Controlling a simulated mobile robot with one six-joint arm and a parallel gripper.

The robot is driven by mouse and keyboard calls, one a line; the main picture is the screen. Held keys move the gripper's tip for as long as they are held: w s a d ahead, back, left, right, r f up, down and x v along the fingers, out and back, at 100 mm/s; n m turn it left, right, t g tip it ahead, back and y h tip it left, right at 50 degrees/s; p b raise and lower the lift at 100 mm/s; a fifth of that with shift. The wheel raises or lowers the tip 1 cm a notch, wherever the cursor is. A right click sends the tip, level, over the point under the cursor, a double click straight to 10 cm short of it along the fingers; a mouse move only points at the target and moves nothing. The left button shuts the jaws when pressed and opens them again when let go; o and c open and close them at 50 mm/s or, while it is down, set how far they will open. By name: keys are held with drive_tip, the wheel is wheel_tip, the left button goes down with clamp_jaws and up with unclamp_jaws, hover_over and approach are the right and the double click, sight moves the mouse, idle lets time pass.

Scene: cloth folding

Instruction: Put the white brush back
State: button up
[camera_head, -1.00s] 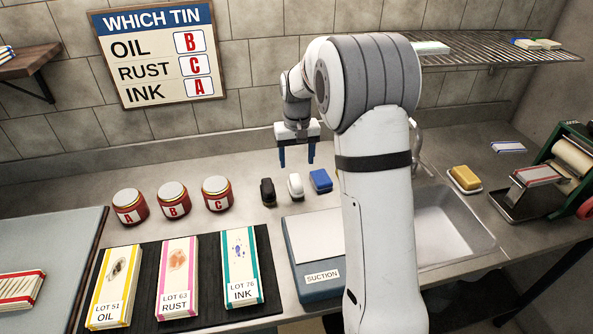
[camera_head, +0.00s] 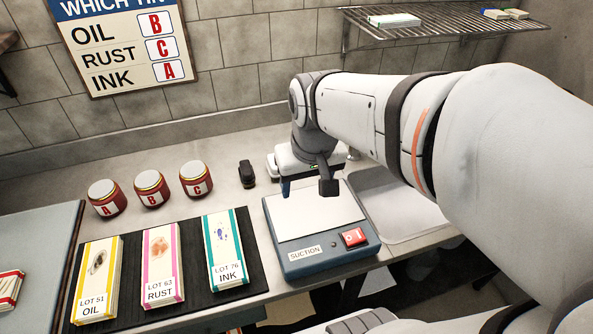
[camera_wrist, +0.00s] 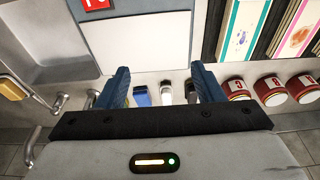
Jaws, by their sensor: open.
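The white brush (camera_wrist: 167,92) stands on the counter between the blue brush (camera_wrist: 141,97) and the black brush (camera_wrist: 191,92), seen between my fingers in the wrist view. In the head view, only a pale edge (camera_head: 271,163) shows beside my wrist; the blue brush is hidden there. The black brush (camera_head: 247,174) stands clear to the left. My gripper (camera_wrist: 160,70) is open with nothing between its fingers. In the head view, my gripper (camera_head: 308,188) is over the back of the suction plate (camera_head: 320,212), in front of the brushes.
Three red tins (camera_head: 151,188) stand left of the black brush. Several lot stacks (camera_head: 162,265) lie on a dark mat in front of them. The suction box has a red switch (camera_head: 354,237). A sink, tap (camera_wrist: 60,102) and yellow sponge (camera_wrist: 14,88) are beyond the blue brush.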

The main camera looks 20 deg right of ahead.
drive_tip(key=shift+t, duration=0.3)
drive_tip(key=s, duration=0.2)
drive_tip(key=s+f, duration=0.1)
drive_tip(key=s, duration=0.1)
drive_tip(key=shift+s+a+f, duration=0.15)
drive_tip(key=shift+s, duration=0.25)
idle(0.6)
